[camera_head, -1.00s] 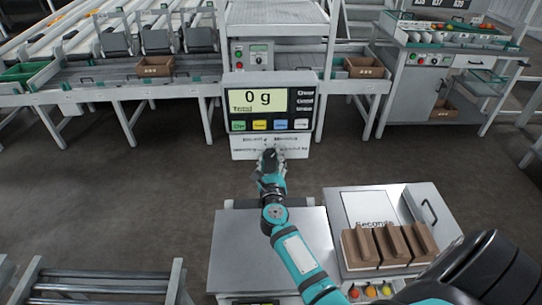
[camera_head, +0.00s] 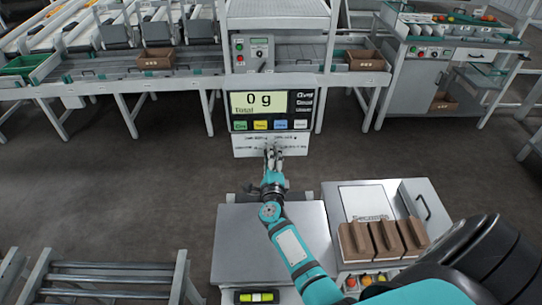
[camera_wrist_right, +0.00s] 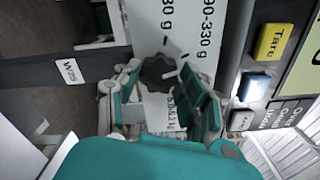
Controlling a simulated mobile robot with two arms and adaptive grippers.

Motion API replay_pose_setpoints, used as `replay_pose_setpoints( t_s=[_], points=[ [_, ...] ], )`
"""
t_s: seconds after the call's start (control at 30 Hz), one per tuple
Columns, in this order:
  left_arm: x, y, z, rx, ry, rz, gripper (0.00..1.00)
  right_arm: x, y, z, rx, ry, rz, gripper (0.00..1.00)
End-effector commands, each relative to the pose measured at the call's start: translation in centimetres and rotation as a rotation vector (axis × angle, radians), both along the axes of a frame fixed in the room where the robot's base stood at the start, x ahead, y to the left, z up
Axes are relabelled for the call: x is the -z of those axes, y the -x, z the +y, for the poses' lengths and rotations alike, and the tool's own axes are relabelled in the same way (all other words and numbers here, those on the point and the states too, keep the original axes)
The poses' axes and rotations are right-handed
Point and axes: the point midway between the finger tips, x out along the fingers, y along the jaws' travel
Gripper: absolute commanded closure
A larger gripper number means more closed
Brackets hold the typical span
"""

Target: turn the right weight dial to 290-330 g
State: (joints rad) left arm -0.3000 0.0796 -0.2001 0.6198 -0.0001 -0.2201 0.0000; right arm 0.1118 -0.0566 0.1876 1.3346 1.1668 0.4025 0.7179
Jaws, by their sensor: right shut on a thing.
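The white dial panel (camera_head: 242,146) is below the weight display (camera_head: 258,103), which reads 0 g. My right gripper (camera_head: 273,153) is in front of the middle of this panel and hides part of it. In the right wrist view, a dark knob-like dial (camera_wrist_right: 157,74) is between the two fingers, which are shut on it. Printed labels surround the dial; one reads partly "90-330 g" (camera_wrist_right: 208,30). Another, cut off, ends in "80 g". The fingers cover part of the dial and a lower label. I cannot tell where the dial points. My left gripper is not in view.
Coloured buttons, including yellow Tare (camera_wrist_right: 272,42), are close beside the right finger. A steel platform (camera_head: 250,245) is below my right arm. Brown boxes (camera_head: 355,241) stand to its right. A conveyor line runs behind the display.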

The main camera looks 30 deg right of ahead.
Motion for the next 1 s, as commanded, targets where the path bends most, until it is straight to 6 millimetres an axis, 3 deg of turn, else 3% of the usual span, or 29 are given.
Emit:
replay_pose_setpoints(
  t_s=[0.3, 0.8, 0.83, 1.0],
  points=[
    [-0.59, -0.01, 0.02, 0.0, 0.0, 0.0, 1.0, -0.07, -0.09, 0.13, -0.002, 0.094, 0.057, 0.91],
    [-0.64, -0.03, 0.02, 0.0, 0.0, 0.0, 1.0, -0.02, -0.09, 0.15, -0.003, 0.11, 0.066, 0.91],
    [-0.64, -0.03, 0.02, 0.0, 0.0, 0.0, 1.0, -0.02, -0.09, 0.15, -0.003, 0.11, 0.066, 0.58],
    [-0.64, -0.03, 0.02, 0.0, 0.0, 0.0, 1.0, -0.01, -0.08, 0.12, -0.002, 0.109, 0.066, 0.35]
  ],
)
